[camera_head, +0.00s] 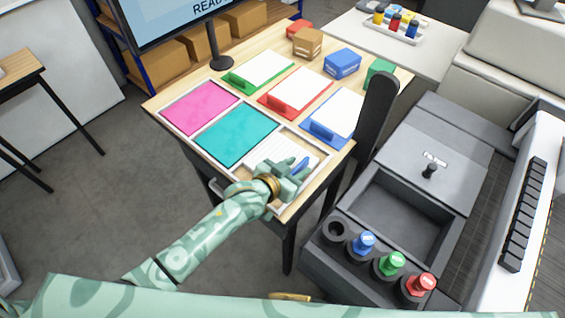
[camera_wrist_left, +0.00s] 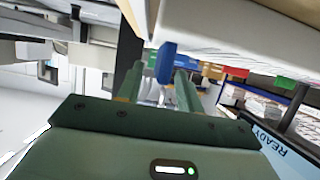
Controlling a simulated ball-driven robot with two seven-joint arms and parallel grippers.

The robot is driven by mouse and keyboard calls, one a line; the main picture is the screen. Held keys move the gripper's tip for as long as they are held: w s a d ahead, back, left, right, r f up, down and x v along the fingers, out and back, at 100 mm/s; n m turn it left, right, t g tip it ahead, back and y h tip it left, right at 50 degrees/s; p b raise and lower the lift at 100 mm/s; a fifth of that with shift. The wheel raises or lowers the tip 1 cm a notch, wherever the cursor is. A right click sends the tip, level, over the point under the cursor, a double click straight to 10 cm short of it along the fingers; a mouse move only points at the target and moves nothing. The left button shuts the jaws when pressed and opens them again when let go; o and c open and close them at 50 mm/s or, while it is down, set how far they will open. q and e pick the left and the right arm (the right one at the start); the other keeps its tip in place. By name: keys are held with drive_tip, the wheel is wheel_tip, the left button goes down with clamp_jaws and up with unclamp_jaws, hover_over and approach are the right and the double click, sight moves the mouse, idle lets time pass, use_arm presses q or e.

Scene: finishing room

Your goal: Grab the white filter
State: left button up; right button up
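What looks like the white filter, a pale ridged sheet (camera_head: 270,150), lies in the white-framed compartment at the table's front right corner. A blue tab (camera_head: 300,166) stands at this sheet. My left gripper (camera_head: 297,172) is over that compartment, at the tab, and covers part of the sheet. In the left wrist view my left gripper (camera_wrist_left: 164,80) has its fingers apart, with the blue tab (camera_wrist_left: 167,62) at the tips and room beside it. I cannot tell whether a finger touches it. The pale ridged surface (camera_wrist_left: 240,45) is beside the tab there. My right gripper is not in view.
Pink (camera_head: 199,107) and teal (camera_head: 236,135) panels lie left of the sheet. Green-, red- and blue-framed white sheets lie behind, with small coloured boxes beyond. A dark upright panel (camera_head: 376,115) stands at the table's right edge, beside a grey machine with coloured-cap bottles.

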use_arm(q)
drive_tip(key=shift+w+d+f, duration=0.15)
drive_tip(key=shift+w, duration=0.15)
drive_tip(key=shift+s, duration=0.25)
clamp_jaws()
idle(1.0)
